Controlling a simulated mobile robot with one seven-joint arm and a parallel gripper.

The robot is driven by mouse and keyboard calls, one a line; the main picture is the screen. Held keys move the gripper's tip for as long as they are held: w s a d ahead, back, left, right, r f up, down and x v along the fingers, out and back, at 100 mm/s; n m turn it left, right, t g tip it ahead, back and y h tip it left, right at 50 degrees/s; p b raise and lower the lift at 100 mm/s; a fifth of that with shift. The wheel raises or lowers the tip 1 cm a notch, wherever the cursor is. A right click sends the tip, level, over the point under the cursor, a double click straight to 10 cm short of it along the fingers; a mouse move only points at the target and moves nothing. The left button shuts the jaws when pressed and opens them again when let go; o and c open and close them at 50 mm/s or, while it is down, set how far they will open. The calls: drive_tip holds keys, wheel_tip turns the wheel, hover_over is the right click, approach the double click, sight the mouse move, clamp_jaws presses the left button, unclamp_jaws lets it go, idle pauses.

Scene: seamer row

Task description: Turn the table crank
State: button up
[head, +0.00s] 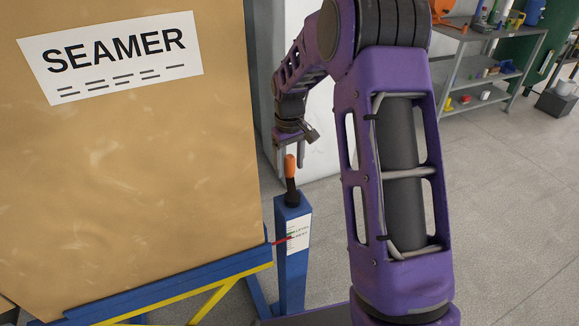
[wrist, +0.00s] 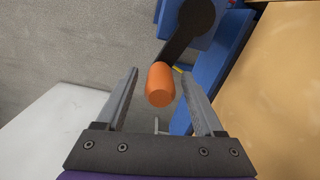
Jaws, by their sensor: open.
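The table crank has an orange knob (head: 290,164) on a dark arm, at the top of a blue post (head: 291,250) in the head view. In the wrist view the orange knob (wrist: 160,84) shows between the fingertips, with the dark crank arm (wrist: 186,38) running up and right from it to a round hub. My gripper (head: 290,158) hangs fingers down at the knob. It is open, and in the wrist view its two fingers (wrist: 164,82) stand on either side of the knob with gaps. I cannot tell how far above the knob the tips are.
A large tan panel marked SEAMER (head: 140,150) stands left of the post, above a blue and yellow frame (head: 215,290). A white surface (head: 325,150) is behind my gripper. A grey shelf (head: 490,70) with several items stands back right. Floor at right is clear.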

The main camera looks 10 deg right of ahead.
drive_tip(key=shift+f, duration=0.2)
clamp_jaws()
idle(0.3)
idle(1.1)
